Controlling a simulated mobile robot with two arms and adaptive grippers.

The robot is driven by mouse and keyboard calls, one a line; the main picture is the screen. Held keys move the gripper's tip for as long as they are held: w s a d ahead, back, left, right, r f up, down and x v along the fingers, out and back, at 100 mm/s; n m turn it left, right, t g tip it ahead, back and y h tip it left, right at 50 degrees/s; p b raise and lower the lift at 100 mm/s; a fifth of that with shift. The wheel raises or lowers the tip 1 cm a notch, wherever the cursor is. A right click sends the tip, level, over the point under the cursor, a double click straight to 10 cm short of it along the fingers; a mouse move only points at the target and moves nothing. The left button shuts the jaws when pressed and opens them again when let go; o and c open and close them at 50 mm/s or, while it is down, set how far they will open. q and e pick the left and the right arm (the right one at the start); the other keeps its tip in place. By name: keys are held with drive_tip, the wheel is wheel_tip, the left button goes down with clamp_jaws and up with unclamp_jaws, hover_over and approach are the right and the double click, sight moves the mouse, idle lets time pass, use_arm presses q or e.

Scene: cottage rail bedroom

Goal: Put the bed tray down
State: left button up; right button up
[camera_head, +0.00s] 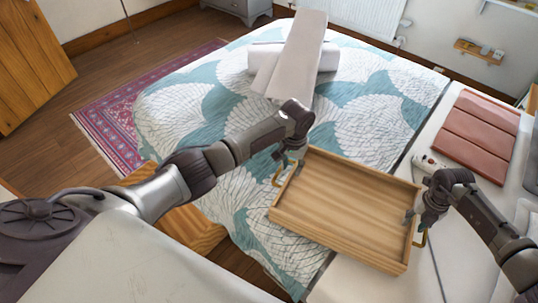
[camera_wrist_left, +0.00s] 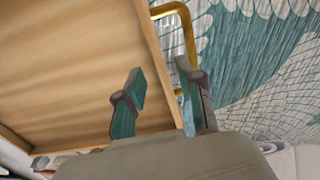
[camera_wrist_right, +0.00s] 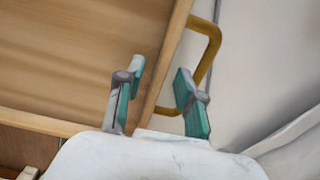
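The wooden bed tray (camera_head: 345,207) lies over the bed's edge, part over the patterned cover and part over a white surface. I cannot tell whether its underside touches them. It has a brass handle at each end, the left one (camera_head: 278,176) and the right one (camera_head: 421,238). My left gripper (camera_head: 291,163) is at the left end; in its wrist view the open fingers (camera_wrist_left: 162,85) stand either side of the tray's wall, with the handle beyond. My right gripper (camera_head: 418,219) is at the right end, its fingers (camera_wrist_right: 160,78) also apart around the wall. Neither visibly grips anything.
The bed (camera_head: 215,110) has a teal and white cover, with pale folded linen or pillows (camera_head: 298,60) on it. A wooden piece (camera_head: 190,230) stands beside the bed at the lower left.

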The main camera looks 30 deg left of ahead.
drive_tip(key=shift+r, duration=0.25)
use_arm(q)
wheel_tip(320, 180, up, 9)
drive_tip(key=shift+f, duration=0.15)
use_arm(e)
wheel_tip(320, 180, up, 12)
drive_tip(key=shift+f, duration=0.25)
idle(0.3)
